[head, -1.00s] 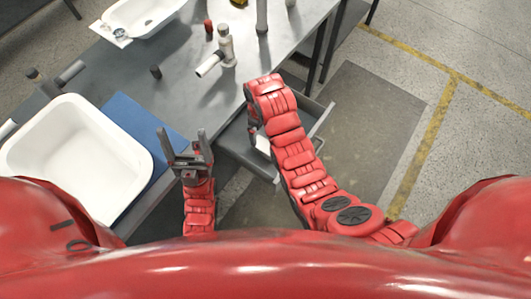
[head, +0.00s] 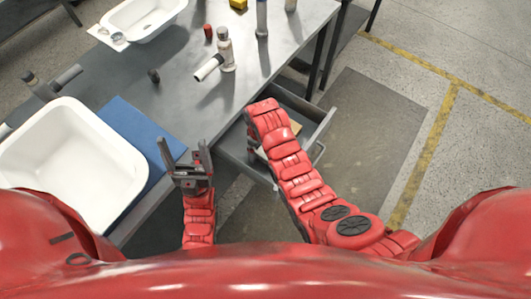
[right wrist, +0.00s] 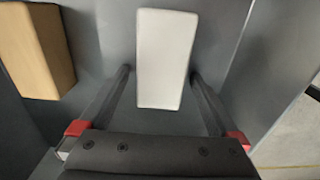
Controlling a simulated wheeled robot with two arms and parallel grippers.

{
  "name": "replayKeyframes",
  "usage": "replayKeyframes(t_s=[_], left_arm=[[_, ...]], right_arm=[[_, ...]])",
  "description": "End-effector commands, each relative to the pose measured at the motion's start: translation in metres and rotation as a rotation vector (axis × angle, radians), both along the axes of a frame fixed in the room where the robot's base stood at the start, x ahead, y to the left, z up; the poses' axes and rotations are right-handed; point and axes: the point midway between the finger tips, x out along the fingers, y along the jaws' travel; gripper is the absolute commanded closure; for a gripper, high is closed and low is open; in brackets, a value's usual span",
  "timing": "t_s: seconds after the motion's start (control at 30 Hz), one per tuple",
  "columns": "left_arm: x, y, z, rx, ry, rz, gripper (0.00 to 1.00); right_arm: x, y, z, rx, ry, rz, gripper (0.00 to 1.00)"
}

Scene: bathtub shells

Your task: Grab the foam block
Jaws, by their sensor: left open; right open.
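A white block (right wrist: 166,58), which looks like the foam block, lies in an open drawer (head: 318,138) under the table. In the right wrist view it sits between the two spread fingers of my right gripper (right wrist: 160,73), with gaps on both sides. My right gripper is open, and in the head view my right arm mostly hides it over the drawer. My left gripper (head: 184,146) is open and empty, pointing up near the table's front edge, left of the drawer.
A tan block (right wrist: 38,50) lies in the drawer left of the white block. On the table (head: 185,110) stand a white tub shell (head: 70,150) on a blue mat (head: 135,130), a second tub shell (head: 145,18) and several bottles. The drawer walls surround my right gripper.

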Motion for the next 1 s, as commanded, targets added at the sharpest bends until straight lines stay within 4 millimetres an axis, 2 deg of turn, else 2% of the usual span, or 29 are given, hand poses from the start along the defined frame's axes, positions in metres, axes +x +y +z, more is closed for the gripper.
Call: replayKeyframes(t_s=[0.03, 0.07, 0.5, 0.53, 0.83, 1.0], left_arm=[[0.0, 0.0, -0.0002, 0.0, 0.0, 0.0, 0.19], [0.0, 0.0, -0.0002, 0.0, 0.0, 0.0, 0.19], [0.0001, 0.0, -0.0002, 0.0, 0.0, 0.0, 0.19], [0.0, 0.0, -0.0002, 0.0, 0.0, 0.0, 0.19], [0.0001, 0.0, -0.0007, 0.0, 0.0, 0.0, 0.19], [0.0, -0.0001, -0.003, 0.0, 0.0, 0.0, 0.19]], right_arm=[[0.0, 0.0, -0.0001, 0.0, 0.0, 0.0, 0.03], [0.0, 0.0, 0.0, 0.0, 0.0, 0.0, 0.08], [-0.0001, 0.0001, 0.0002, 0.0, 0.0, 0.0, 0.87], [0.0, 0.0, 0.0003, 0.0, 0.0, 0.0, 0.9], [0.0002, 0.0001, 0.0014, 0.0, 0.0, 0.0, 0.9], [0.001, 0.0004, 0.0085, 0.001, -0.002, 0.0, 0.9]])
